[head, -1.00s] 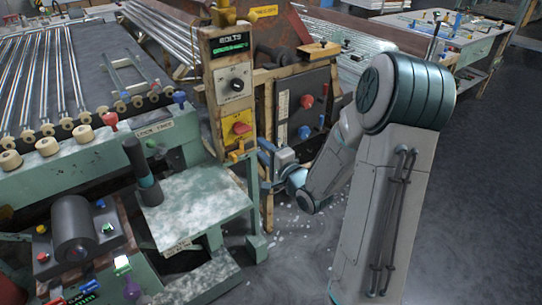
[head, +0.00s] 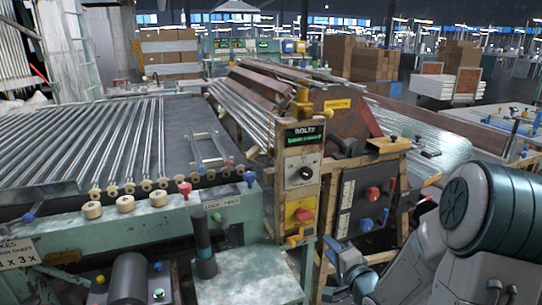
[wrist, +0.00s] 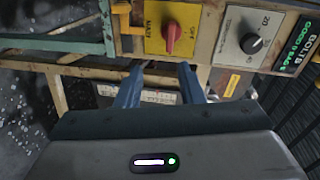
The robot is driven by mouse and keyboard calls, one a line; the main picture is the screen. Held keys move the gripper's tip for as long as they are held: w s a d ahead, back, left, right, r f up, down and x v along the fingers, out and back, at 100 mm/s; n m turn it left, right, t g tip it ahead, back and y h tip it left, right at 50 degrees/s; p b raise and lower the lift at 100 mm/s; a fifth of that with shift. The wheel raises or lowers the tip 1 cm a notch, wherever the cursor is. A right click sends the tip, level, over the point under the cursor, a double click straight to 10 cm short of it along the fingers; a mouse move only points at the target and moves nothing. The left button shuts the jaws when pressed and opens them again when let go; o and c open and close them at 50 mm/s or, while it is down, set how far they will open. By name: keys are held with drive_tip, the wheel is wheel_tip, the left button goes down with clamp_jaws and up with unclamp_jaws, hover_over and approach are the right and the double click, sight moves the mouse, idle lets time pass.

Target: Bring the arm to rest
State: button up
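My gripper (head: 338,262) is low in the head view, to the right of the control post and in front of the dark cabinet. In the wrist view its two blue fingers (wrist: 158,78) stand apart with nothing between them, so it is open and empty. Beyond the fingertips is the post's yellow panel with a red knob (wrist: 172,38); the fingers appear apart from the knob. My grey arm fills the lower right of the head view, bent at the elbow.
The control post (head: 302,172) stands close to my gripper. The cabinet (head: 362,200) with red and blue knobs is behind it.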

drive_tip(key=s+d+r+n+g+h+p, duration=0.1)
drive_tip(key=s+r+n+g+h+p, duration=0.55)
drive_tip(key=r, duration=0.35)
drive_tip(key=s+a+r+n+g+y+p, duration=0.1)
drive_tip(key=s+a+r+n+g+p, duration=0.1)
drive_tip(key=s, duration=0.6)
drive_tip(key=s+a+r+n+g+y+p, duration=0.1)
drive_tip(key=s+a+r+n+g+p, duration=0.2)
drive_tip(key=s+r, duration=0.4)
drive_tip(key=shift+s+a+n+g+p, duration=0.2)
drive_tip(key=shift+s+n+g+p, duration=0.5)
drive_tip(key=shift+s, duration=0.45)
drive_tip(key=shift+r, duration=0.1)
